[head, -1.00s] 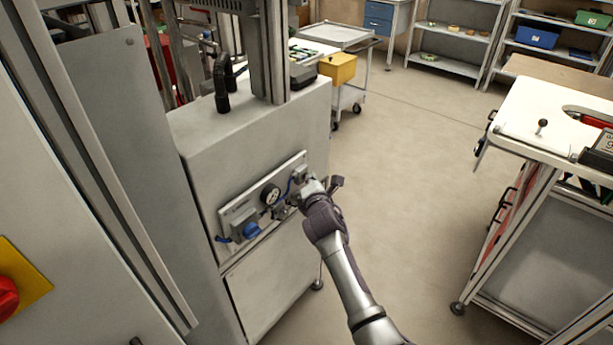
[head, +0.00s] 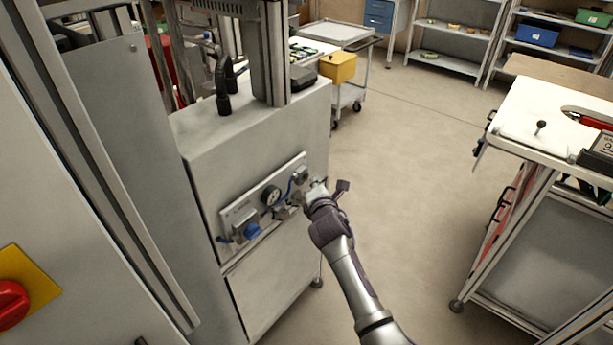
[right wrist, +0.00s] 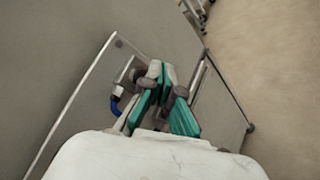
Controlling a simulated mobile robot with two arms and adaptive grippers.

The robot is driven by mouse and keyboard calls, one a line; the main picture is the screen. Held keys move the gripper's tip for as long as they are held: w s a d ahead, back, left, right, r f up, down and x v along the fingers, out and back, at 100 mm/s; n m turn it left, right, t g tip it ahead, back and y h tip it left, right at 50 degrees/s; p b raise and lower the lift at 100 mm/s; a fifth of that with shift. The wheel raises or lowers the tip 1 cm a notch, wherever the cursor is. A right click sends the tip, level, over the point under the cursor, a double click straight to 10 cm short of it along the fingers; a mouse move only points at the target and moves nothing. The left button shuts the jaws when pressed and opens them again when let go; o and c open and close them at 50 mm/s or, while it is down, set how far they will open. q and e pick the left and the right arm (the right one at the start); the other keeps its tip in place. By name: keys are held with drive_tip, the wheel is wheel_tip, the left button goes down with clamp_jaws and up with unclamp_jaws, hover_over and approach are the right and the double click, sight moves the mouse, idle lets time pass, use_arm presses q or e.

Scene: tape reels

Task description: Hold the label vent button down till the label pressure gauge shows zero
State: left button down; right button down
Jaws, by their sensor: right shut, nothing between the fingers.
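The label pressure gauge (head: 271,196) is a small round white dial with a dark rim on the grey panel (head: 232,213). Its needle is too small to read. A grey round fitting (head: 300,175) sits at the panel's right end. I cannot tell which fitting is the vent button. My right gripper (head: 308,190) is just right of the panel, beside these fittings, shut and empty. In the right wrist view its teal-padded fingers (right wrist: 166,86) are close together in front of the panel, partly hiding the fittings. Contact cannot be told. My left gripper is not in view.
A blue knob (head: 251,231) and blue tubing are on the panel's left half. A red knob on a yellow plate (head: 36,277) is at lower left. A white-topped bench (head: 520,125) stands at right. The floor between is clear.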

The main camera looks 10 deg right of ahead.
drive_tip(key=s+d+p, duration=0.1)
drive_tip(key=s, duration=0.1)
drive_tip(key=s+d+p, duration=0.2)
drive_tip(key=shift+p, duration=0.3)
idle(0.4)
drive_tip(key=s+f+m+g, duration=0.3)
drive_tip(key=s+f, duration=0.5)
drive_tip(key=f, duration=0.3)
drive_tip(key=s+f+m+g+y, duration=0.15)
drive_tip(key=s+f+m, duration=0.25)
drive_tip(key=s+f, duration=0.55)
drive_tip(key=s+f+m+g, duration=0.3)
drive_tip(key=s+f, duration=0.4)
drive_tip(key=f, duration=0.5)
drive_tip(key=s+d+f+m+g, duration=0.1)
drive_tip(key=s+f+m+g, duration=0.1)
drive_tip(key=s, duration=0.9)
drive_tip(key=s+d+f+m+g, duration=0.1)
drive_tip(key=s+f+m, duration=0.4)
drive_tip(key=s, duration=0.6)
drive_tip(key=s+d+f+m+g, duration=0.1)
drive_tip(key=s+f+m+g, duration=0.2)
drive_tip(key=s, duration=0.9)
wheel_tip(320, 180, down, 3)
drive_tip(key=shift+f+m+g, duration=0.15)
drive_tip(key=shift+m+g, duration=0.25)
drive_tip(key=shift+g, duration=0.05)
